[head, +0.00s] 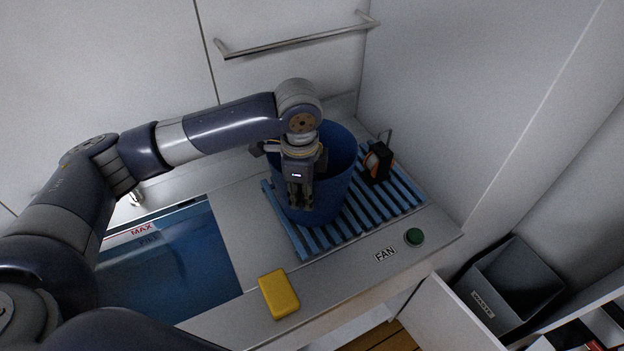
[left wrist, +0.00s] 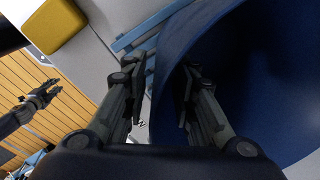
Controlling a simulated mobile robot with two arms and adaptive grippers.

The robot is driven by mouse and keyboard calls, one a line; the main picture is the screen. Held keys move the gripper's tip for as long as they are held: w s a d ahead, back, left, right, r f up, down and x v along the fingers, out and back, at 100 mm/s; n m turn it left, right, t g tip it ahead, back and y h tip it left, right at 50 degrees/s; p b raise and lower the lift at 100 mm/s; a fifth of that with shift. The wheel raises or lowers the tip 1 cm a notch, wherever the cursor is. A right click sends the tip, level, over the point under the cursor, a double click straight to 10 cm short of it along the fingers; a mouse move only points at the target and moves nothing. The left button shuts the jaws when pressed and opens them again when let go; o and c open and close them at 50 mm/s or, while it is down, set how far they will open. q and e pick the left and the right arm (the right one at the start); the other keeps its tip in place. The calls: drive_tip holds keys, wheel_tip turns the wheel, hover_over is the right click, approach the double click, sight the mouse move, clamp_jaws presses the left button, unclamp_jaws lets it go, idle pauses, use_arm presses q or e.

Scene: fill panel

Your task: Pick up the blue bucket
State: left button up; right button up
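The blue bucket (head: 336,188) stands upright on a blue slatted rack (head: 395,190) on the counter. In the left wrist view the bucket (left wrist: 232,95) fills the right side, and its wall runs between my fingers. My left gripper (head: 299,200) points down at the near rim. In the left wrist view this gripper (left wrist: 155,85) is open, one finger outside the wall and the other inside; a gap shows beside the wall. My right gripper (left wrist: 42,96) shows small at the left of that view, away from the bucket; its finger state is unclear.
A black and orange object (head: 378,162) stands on the rack right of the bucket. A yellow sponge-like block (head: 279,294) lies at the counter front. A water-filled basin (head: 185,265) is left.

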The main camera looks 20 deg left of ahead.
use_arm(q)
drive_tip(key=shift+f, duration=1.35)
clamp_jaws()
drive_tip(key=shift+w+r, duration=0.1)
